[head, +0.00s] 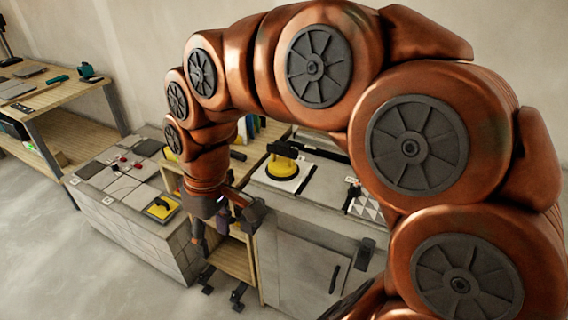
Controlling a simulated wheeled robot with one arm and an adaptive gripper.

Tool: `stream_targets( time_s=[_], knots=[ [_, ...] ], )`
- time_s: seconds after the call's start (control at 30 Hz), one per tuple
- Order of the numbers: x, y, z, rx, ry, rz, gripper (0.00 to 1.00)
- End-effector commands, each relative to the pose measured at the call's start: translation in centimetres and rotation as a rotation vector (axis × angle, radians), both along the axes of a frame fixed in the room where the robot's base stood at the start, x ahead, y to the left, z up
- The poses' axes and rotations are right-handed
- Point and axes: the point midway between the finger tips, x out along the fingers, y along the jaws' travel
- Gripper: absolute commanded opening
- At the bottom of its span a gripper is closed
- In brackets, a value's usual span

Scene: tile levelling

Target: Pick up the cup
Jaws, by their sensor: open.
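A round yellow thing with a black handle on top, which looks like a suction cup (281,168), stands on a pale square tile (304,182) on the grey counter right of the middle. No drinking cup shows. My arm arches over the scene from the right, and my gripper (225,230) hangs down left of and below the yellow cup in the picture. It is open, apart from the cup, in front of a wooden shelf unit. A small purple-dark shape shows between its fingers; I cannot tell what it is.
A low tiled block (125,185) at the left bears grey tiles, small red pieces and a yellow-black tool (161,208). A wooden workbench (50,95) with tools stands far left. A patterned tile (368,207) lies right of the cup. The floor at front left is clear.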

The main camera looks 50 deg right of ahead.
Motion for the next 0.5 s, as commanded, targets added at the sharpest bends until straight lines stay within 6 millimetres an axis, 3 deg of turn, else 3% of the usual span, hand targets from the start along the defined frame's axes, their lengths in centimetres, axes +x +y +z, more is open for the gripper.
stream_targets(
  time_s=[0.1, 0.27, 0.4, 0.5],
  knots=[
    [5.1, -2.5, 1.9, 0.045, -0.078, 0.058, 0.52],
    [10.8, -7.9, 3.7, 0.079, -0.185, 0.103, 0.52],
    [14.5, -14.7, 4.3, 0.086, -0.271, 0.100, 0.52],
    [16.0, -20.4, 3.9, 0.078, -0.314, 0.081, 0.52]
  ],
)
